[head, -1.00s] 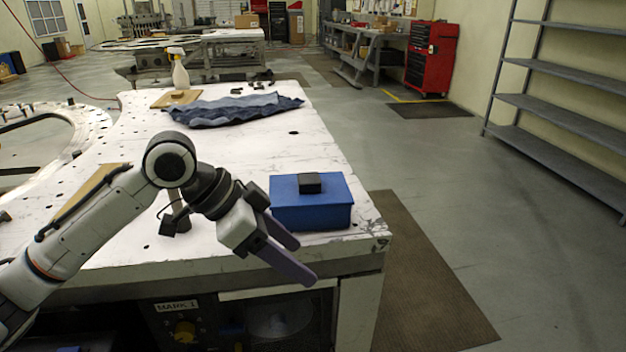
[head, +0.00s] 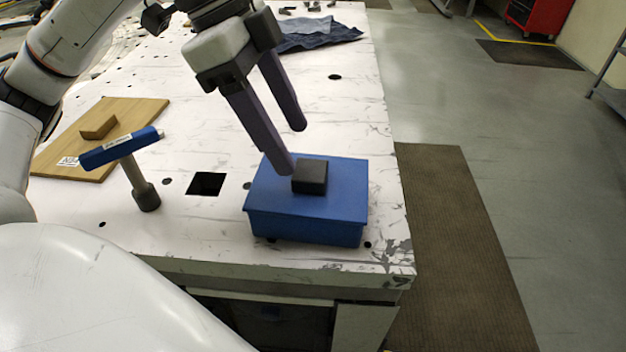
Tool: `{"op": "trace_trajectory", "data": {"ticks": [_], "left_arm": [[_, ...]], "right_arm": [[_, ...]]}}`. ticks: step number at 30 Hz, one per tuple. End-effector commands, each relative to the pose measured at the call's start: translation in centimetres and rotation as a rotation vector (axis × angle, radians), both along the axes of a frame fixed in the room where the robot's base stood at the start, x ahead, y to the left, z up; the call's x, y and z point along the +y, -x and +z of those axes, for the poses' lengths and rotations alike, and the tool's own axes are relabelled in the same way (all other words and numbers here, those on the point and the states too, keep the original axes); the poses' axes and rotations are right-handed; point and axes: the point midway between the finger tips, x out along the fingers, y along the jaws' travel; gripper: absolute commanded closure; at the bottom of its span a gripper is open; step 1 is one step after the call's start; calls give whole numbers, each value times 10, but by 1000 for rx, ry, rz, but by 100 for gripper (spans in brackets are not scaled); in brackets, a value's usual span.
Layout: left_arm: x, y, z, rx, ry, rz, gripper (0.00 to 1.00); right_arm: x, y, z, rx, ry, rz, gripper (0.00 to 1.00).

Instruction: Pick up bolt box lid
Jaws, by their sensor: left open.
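The blue bolt box (head: 305,226) stands on the white table near its front right corner. Its blue lid (head: 345,182) is on top, with a black block-shaped knob (head: 310,176) in the middle. My left gripper (head: 290,150) is above the box, pointing down, with its two long dark fingers spread and nothing between them. One fingertip appears close to the knob's left side; the other is higher and farther back in the picture. I cannot tell whether either touches. My right gripper is not in view.
A blue-topped tool (head: 145,190) stands upright there. A wooden board (head: 100,140) lies farther left, and blue cloth (head: 315,36) lies at the back. The table's right edge is close to the box.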

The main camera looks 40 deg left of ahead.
Motion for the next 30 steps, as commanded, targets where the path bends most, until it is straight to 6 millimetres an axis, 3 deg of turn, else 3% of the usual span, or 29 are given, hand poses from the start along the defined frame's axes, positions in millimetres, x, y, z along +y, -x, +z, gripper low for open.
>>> {"op": "trace_trajectory", "data": {"ticks": [12,21,30], "left_arm": [[-18,-8,-46,2,-1,0,39],[-21,-10,-51,-1,0,0,39],[-21,-10,-50,-1,0,0,86]], "right_arm": [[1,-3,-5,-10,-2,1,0],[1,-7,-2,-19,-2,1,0],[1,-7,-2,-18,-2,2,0]]}}
